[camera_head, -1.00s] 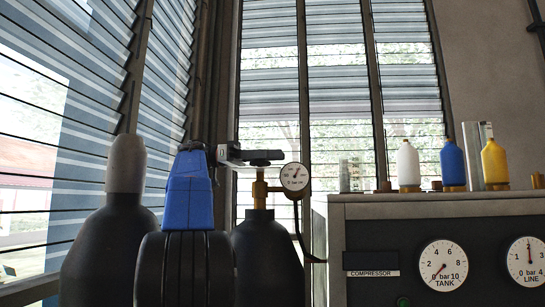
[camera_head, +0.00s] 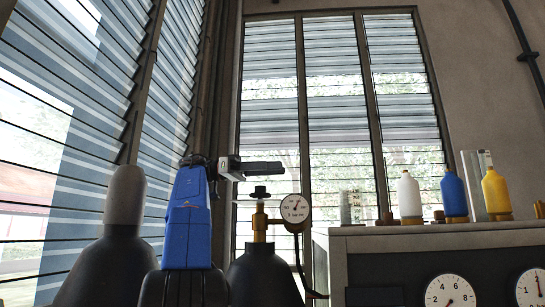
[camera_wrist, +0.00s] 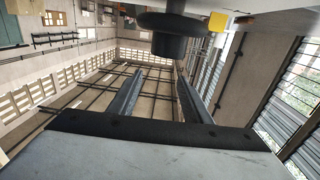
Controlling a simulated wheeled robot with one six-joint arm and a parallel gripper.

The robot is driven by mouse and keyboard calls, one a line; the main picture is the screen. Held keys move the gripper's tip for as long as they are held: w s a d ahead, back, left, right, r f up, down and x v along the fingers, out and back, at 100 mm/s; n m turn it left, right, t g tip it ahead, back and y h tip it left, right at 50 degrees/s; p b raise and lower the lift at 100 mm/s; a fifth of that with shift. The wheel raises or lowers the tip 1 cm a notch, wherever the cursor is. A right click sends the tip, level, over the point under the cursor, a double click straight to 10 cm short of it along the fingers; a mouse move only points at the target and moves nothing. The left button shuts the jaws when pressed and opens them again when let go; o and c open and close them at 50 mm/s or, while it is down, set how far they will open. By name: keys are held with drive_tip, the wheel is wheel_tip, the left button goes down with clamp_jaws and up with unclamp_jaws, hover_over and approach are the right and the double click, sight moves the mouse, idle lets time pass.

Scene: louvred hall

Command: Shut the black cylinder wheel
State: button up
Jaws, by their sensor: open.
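The black wheel (camera_head: 259,192) sits on top of a brass valve (camera_head: 260,222) on the dark gas cylinder (camera_head: 263,277), right of my blue arm. My gripper (camera_head: 283,168) is just above the wheel in the head view, apart from it, with its fingers pointing right. In the wrist view the wheel (camera_wrist: 180,22) shows at the top edge as a dark disc with a hub. It is outside the two fingers of my gripper (camera_wrist: 158,75), which are spread with nothing between them. The wheel's depth relative to the fingers is hard to tell.
A round gauge (camera_head: 294,208) with a hose stands right of the valve. A second cylinder (camera_head: 122,205) with a grey cap is on the left. A compressor cabinet (camera_head: 430,242) carrying white, blue and yellow bottles (camera_head: 496,192) is at right. Louvred windows are behind.

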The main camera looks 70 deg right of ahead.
drive_tip(key=shift+r, duration=2.25)
